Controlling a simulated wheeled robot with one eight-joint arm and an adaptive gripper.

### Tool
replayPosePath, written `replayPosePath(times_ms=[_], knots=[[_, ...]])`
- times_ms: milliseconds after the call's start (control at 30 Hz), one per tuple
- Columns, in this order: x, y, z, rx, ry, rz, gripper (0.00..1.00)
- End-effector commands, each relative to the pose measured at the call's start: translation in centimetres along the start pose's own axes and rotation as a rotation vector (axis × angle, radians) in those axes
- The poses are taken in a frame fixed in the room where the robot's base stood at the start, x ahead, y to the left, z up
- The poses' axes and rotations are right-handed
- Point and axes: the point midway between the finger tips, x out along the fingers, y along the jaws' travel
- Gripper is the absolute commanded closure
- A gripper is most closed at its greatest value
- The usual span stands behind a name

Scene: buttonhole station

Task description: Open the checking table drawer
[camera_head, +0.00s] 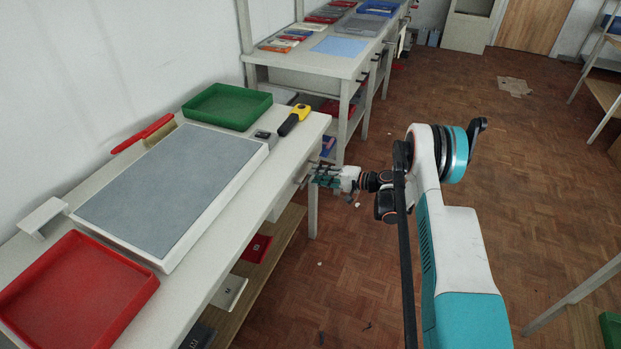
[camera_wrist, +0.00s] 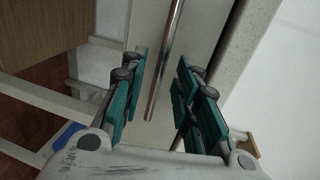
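The checking table (camera_head: 224,262) is the near pale table. Its drawer front (camera_head: 284,199) is at the right end of the table's front side and looks shut. My gripper (camera_head: 324,176) is just in front of it, pointing toward it. In the wrist view my gripper (camera_wrist: 162,98) is open, with teal finger pads apart. The drawer's thin metal bar handle (camera_wrist: 166,60) runs between the fingers, with a gap showing on both sides. The pale drawer front (camera_wrist: 148,28) lies behind the handle. In the head view the fingers partly hide the handle.
On the tabletop are a grey mat board (camera_head: 165,185), a green tray (camera_head: 227,106), a red tray (camera_head: 75,290) and a yellow-black tool (camera_head: 294,120). A lower shelf (camera_head: 262,270) holds bins. Another table (camera_head: 330,62) stands behind. Parquet floor (camera_head: 545,190) is open to the right.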

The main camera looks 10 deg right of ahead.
Motion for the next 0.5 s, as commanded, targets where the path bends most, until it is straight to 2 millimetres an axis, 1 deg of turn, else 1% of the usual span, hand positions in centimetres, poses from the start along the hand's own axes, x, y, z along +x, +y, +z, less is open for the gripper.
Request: replayPosePath(times_ms=[33, 100, 200, 333, 500], knots=[[0.9, 0.2, 0.1, 0.0, -0.003, 0.0, 0.71], [1.9, 0.2, 0.1, 0.0, -0.002, 0.0, 0.71], [2.9, 0.1, 0.0, 0.0, -0.001, 0.0, 0.71], [3.6, 0.0, 0.0, 0.0, 0.0, 0.0, 0.71], [3.8, 0.0, 0.0, 0.0, 0.0, 0.0, 0.71]])
